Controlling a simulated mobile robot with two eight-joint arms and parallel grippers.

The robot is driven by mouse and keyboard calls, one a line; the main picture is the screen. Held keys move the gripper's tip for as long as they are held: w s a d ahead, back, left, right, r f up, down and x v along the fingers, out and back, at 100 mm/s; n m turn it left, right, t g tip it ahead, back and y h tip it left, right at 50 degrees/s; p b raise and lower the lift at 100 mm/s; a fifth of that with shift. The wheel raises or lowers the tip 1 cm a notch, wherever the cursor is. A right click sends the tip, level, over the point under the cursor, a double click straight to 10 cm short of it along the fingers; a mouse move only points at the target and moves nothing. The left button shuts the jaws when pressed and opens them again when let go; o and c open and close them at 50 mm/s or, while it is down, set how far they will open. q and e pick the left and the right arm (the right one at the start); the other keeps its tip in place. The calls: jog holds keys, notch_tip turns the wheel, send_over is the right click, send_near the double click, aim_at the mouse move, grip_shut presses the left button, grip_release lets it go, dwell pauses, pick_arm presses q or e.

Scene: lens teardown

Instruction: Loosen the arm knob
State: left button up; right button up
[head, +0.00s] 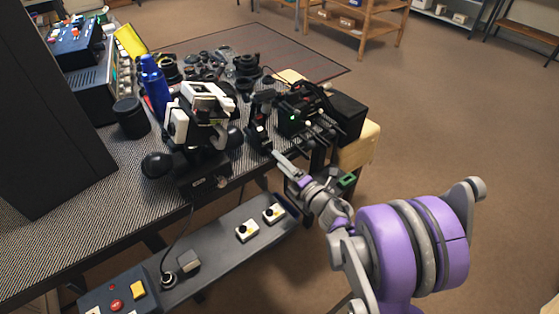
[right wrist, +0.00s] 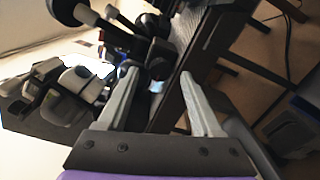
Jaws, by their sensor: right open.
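My right gripper (head: 273,152) reaches in from the lower right to the front edge of the bench. In the right wrist view its two grey fingers (right wrist: 158,80) are apart, with nothing clamped between them. A dark round knob (right wrist: 159,64) shows just beyond the fingertips, near the left finger; I cannot tell whether they touch. In the head view a black upright part (head: 258,120) stands just beyond the gripper, but I cannot tell for certain which part is the arm knob. A white-and-black device (head: 205,105) with round black knobs (head: 157,165) stands to the left. My left gripper is not in view.
The bench (head: 70,230) has a grey woven top. A black rig with rods (head: 305,110) is close right of the gripper. A blue bottle (head: 153,82) and black cylinder (head: 131,117) stand left. A lower control shelf (head: 215,245) runs along the front.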

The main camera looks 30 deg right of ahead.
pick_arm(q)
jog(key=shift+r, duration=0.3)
pick_arm(e)
jog(key=s, duration=0.9)
jog(key=shift+s+d, duration=0.3)
jog(key=shift+d, duration=0.05)
jog(key=s+a+f+m+g+h, duration=0.1)
jog(key=s+a+f+m+g, duration=0.2)
jog(key=s+a+m+g, duration=0.65)
jog(key=s+a+f+m+g, duration=0.35)
jog(key=s+a+m, duration=0.45)
jog(key=m, duration=0.5)
pick_arm(q)
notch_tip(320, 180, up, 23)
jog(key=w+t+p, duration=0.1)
jog(key=p, duration=1.9)
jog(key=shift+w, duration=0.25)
pick_arm(e)
notch_tip(320, 180, up, 23)
jog(key=w+d, duration=0.1)
jog(key=d, duration=0.1)
jog(key=shift+w, duration=0.4)
